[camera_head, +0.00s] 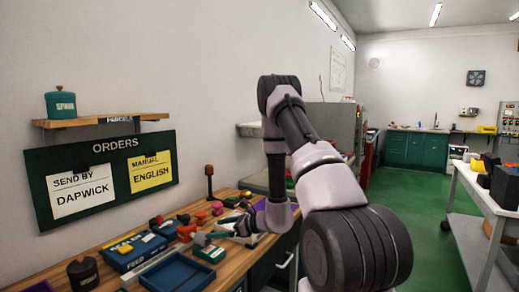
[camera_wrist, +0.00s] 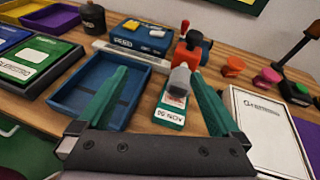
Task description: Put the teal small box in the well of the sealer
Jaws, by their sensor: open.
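A teal small box (camera_wrist: 172,112) with a white label lies on the wooden bench, between and beyond my fingers in the wrist view. It also shows in the head view (camera_head: 211,254). A grey block-shaped part (camera_wrist: 180,82) stands at its far end and hides part of it; I cannot tell whether they touch. My gripper (camera_wrist: 160,72) is open with green fingers spread and nothing between them; in the head view it is small, over the bench (camera_head: 240,228).
An empty blue tray (camera_wrist: 102,88) lies left of the box, and a white-framed panel (camera_wrist: 265,130) lies right. An ORDERS board (camera_head: 110,160) hangs above the bench.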

